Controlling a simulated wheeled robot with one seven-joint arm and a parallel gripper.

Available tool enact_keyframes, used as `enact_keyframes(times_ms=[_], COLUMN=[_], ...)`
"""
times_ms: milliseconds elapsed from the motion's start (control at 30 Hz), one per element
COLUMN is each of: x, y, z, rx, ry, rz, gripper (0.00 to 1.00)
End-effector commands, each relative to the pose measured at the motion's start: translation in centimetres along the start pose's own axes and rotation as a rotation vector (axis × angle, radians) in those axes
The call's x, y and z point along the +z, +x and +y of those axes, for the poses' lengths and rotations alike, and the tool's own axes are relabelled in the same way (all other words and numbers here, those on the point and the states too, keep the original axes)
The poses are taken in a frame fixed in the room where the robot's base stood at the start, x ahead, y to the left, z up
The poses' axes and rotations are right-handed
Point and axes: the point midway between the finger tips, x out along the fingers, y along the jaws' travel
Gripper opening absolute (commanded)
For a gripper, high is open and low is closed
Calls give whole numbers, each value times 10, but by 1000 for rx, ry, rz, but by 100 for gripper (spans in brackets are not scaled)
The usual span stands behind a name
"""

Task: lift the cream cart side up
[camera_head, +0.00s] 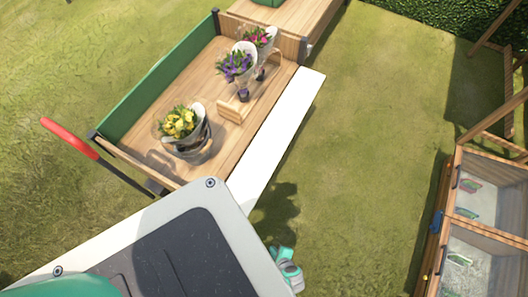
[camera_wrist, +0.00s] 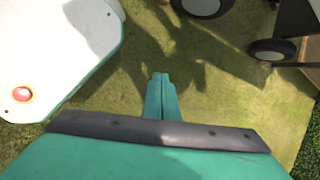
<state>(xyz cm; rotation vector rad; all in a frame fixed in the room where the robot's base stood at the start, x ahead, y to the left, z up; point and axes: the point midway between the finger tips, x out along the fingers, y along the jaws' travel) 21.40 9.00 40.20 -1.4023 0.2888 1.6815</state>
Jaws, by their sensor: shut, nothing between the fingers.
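The cream cart side (camera_head: 282,135) is a long pale panel along the right edge of the wooden cart (camera_head: 215,80). It is folded outward, away from upright, and its near end is hidden behind my base. Whether it slopes or lies level is hard to tell. The opposite green side (camera_head: 160,80) stands upright. My gripper (camera_head: 287,272) is low over the grass, to the right of and nearer than the panel, apart from it. In the wrist view its teal fingers (camera_wrist: 160,85) are shut with nothing between them. The panel is not clearly identifiable there.
Bouquets, including a yellow one (camera_head: 180,122) and a purple one (camera_head: 236,65), stand on the cart. A red handle (camera_head: 69,138) sticks out at left. Wooden cold frames (camera_head: 485,215) stand at right. Dark wheels (camera_wrist: 272,48) show in the wrist view. Grass between cart and frames is clear.

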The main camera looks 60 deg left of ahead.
Motion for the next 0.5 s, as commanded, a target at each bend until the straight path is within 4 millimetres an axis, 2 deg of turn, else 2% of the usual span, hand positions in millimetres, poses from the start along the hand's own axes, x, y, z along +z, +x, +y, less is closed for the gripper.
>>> enact_keyframes(times_ms=[100,200,400,500], x=[7,18,33,37], y=[17,18,-4,-16], z=[-25,-47,-92,-107], rx=[26,54,109,131], ry=[119,209,323,351], rz=[-205,-380,-671,-763], gripper=[0,0,0,0])
